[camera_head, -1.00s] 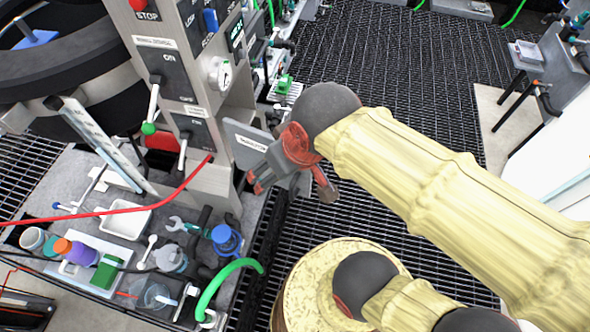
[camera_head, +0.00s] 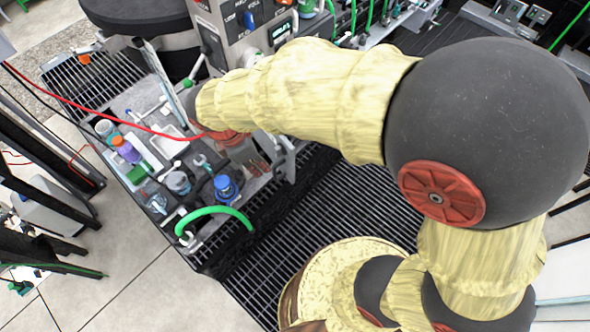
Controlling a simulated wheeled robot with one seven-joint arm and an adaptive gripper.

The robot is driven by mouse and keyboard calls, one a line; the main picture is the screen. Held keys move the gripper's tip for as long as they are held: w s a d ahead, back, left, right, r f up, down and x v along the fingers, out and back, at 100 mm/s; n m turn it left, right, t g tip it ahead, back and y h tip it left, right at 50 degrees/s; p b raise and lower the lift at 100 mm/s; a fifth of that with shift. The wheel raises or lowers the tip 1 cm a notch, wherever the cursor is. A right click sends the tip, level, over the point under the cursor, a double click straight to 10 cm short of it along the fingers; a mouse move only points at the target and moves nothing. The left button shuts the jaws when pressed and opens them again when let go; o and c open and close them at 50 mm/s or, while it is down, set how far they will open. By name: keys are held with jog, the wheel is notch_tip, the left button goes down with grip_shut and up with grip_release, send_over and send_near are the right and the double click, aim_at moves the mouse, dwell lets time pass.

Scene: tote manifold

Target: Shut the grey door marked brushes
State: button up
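My gripper (camera_head: 254,163), red and grey, hangs at the front of the grey cabinet column, below the end of my yellow-sleeved arm. Its fingers are small and partly hidden, so I cannot tell how far apart they are. A grey panel (camera_head: 291,162), seen nearly edge-on just right of my gripper, appears to be the door. No label is readable on it, and my arm hides its upper part and hinge side. I cannot tell whether the gripper touches it.
A grey bench (camera_head: 207,220) left of my gripper holds a white tray (camera_head: 169,143), a blue-capped bottle (camera_head: 226,188), a purple bottle (camera_head: 127,150) and a green hose (camera_head: 222,211). A red cable crosses above. Dark grating (camera_head: 345,205) lies open to the right.

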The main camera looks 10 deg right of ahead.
jog(key=shift+w+d+r+n, duration=0.15)
jog(key=shift+r+n, duration=0.1)
jog(key=shift+n, duration=0.25)
jog(key=shift+c, duration=0.6)
jog(key=shift+w+a+f+n, duration=0.1)
jog(key=shift+a+f+n, duration=0.1)
jog(key=shift+n, duration=0.4)
jog(key=shift+c, duration=1.2)
jog(key=shift+d+f, duration=0.1)
grip_shut()
jog(key=w+d+f, duration=0.2)
jog(key=d+f, duration=0.4)
jog(key=f, duration=0.3)
jog(key=shift+w+f, duration=0.15)
jog(key=shift+w, duration=0.05)
